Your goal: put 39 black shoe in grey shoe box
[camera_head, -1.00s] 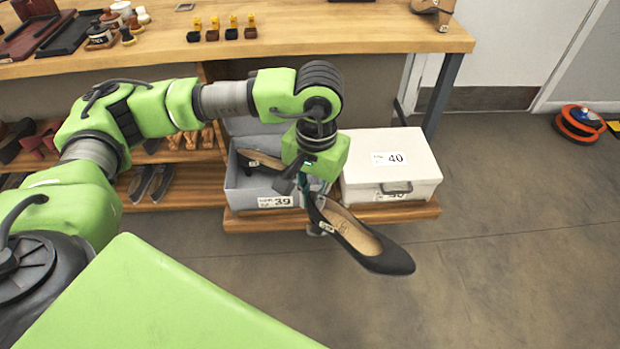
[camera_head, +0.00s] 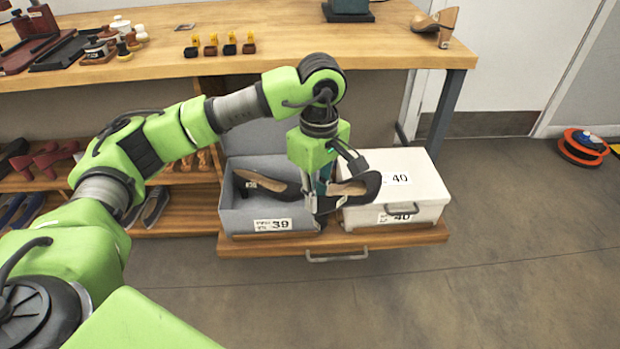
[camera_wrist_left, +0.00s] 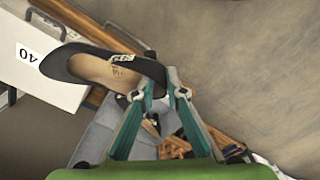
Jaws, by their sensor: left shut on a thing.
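My left gripper (camera_head: 322,203) is shut on a black shoe (camera_head: 362,188) with a tan insole. It holds the shoe in front of the white box, with the toe to the right. The held shoe also shows in the left wrist view (camera_wrist_left: 90,66), between the green fingers (camera_wrist_left: 162,92). The grey shoe box (camera_head: 240,216), labelled 39, stands open just left of the gripper. Another black shoe (camera_head: 264,183) lies inside it, partly hidden by the gripper. My right gripper is not in view.
A closed white box (camera_head: 420,178) labelled 40 stands right of the grey box on the same pulled-out wooden shelf (camera_head: 290,244). The wooden counter (camera_head: 260,62) is above and behind. Other shoes (camera_head: 50,160) sit on shelves at left.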

